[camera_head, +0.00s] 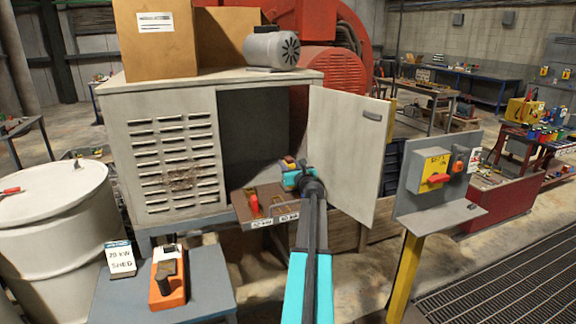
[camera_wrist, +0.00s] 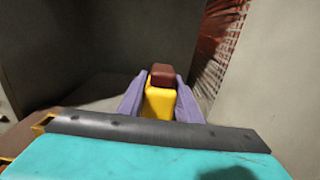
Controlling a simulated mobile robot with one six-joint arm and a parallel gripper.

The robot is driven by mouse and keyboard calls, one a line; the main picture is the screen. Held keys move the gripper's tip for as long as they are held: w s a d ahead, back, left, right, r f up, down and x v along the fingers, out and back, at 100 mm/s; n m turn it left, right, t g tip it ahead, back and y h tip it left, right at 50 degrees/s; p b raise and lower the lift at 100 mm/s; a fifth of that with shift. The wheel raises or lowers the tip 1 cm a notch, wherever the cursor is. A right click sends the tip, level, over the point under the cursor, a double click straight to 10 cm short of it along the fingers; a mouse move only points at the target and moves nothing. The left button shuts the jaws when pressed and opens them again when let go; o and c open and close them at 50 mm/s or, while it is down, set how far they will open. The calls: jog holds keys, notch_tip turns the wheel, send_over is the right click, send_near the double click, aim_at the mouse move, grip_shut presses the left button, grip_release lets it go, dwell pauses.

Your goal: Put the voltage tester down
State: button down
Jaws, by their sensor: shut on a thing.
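My gripper (camera_wrist: 160,103) is shut on the voltage tester (camera_wrist: 160,98), a yellow body with a dark red top held upright between two purple-grey fingers in the wrist view. In the head view my gripper (camera_head: 292,172) is at the open mouth of the grey cabinet (camera_head: 165,150), just above its front ledge. Only a small orange-and-yellow bit of the tester (camera_head: 288,162) shows past the gripper there. Whether the tester touches any surface cannot be told.
The cabinet door (camera_head: 345,140) stands open at right. The brown ledge (camera_head: 240,204) carries a red handle (camera_head: 254,204) and labels. A switch post (camera_head: 425,190) stands right.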

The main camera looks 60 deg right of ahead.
jog(key=shift+f, duration=0.15)
jog(key=c, duration=1.3)
grip_release()
jog(key=shift+b+v, duration=1.5)
jog(key=shift+v, duration=4.5)
